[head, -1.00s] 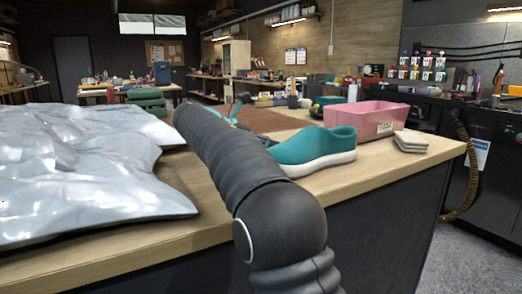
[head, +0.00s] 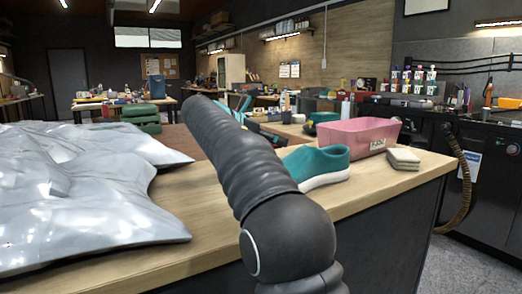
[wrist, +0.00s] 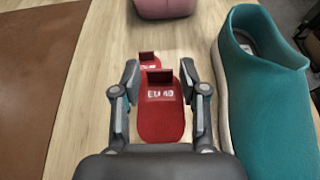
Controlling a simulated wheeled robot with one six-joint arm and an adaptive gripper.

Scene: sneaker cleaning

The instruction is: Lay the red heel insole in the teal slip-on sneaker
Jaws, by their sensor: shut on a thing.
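The red heel insole (wrist: 160,118), marked "EU 40" with a raised dark red tab, is between the fingers of my gripper (wrist: 160,78) in the wrist view. My gripper is shut on it. The teal slip-on sneaker (wrist: 258,110) stands just right of my gripper, with its opening toward the top of the picture. It also shows on the table in the head view (head: 318,162), partly behind my arm. A second red piece with a similar tab (wrist: 149,57) shows beyond the held insole, partly hidden by it. The insole is hidden in the head view.
A pink bin (head: 358,135) stands behind the sneaker, with a stack of folded grey cloths (head: 404,159) to its right. A large silvery bag (head: 70,195) covers the table's left side. A brown mat (wrist: 38,90) lies left of my gripper, with bare wood between.

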